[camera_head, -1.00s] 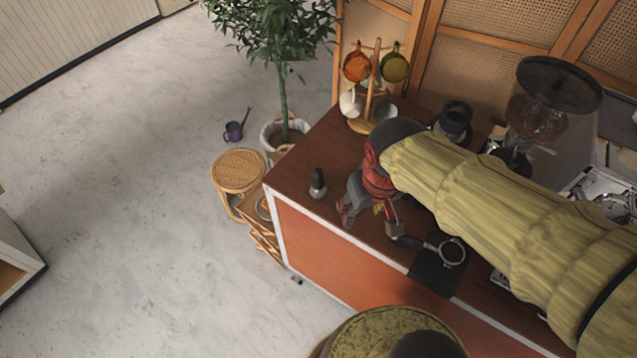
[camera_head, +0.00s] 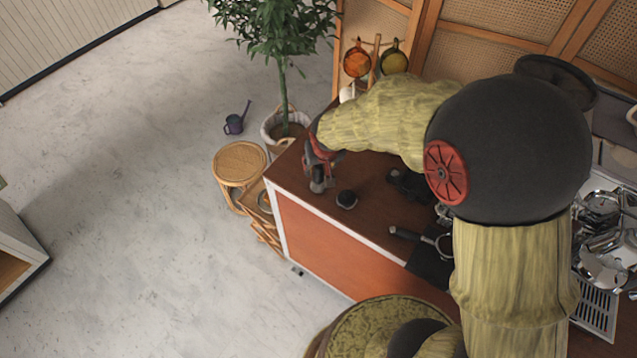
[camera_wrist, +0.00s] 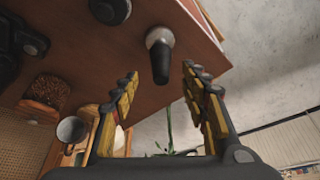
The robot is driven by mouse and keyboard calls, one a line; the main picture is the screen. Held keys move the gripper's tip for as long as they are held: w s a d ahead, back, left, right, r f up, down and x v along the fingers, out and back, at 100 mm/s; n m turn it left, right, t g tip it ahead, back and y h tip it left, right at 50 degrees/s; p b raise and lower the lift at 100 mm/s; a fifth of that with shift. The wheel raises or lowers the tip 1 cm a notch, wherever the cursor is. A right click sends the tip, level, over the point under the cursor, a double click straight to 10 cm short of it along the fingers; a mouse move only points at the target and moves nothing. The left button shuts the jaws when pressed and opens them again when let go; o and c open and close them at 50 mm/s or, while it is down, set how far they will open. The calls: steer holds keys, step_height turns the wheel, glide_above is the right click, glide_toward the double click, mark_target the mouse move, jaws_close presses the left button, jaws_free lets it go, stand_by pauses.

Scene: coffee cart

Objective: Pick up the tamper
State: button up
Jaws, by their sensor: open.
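The tamper (camera_wrist: 160,44) has a silver base and a black handle. It stands upright near the left end of the brown counter (camera_head: 385,215). In the wrist view its handle points toward my gripper (camera_wrist: 160,76), whose yellow-padded fingers are spread open on either side of the handle's end. No contact shows. In the head view my gripper (camera_head: 319,166) is over the tamper (camera_head: 317,186) and hides part of it.
A round black object (camera_head: 347,199) sits right of the tamper; it also shows in the wrist view (camera_wrist: 112,10). Mugs hang behind. The counter's left edge is close to the tamper.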

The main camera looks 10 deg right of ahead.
mark_target(319, 166)
steer(key=x, duration=0.4)
steer(key=shift+w+f+b, duration=0.25)
steer(key=shift+w+b, duration=0.05)
steer(key=shift+w, duration=0.15)
steer(key=shift+c, duration=0.6)
jaws_close()
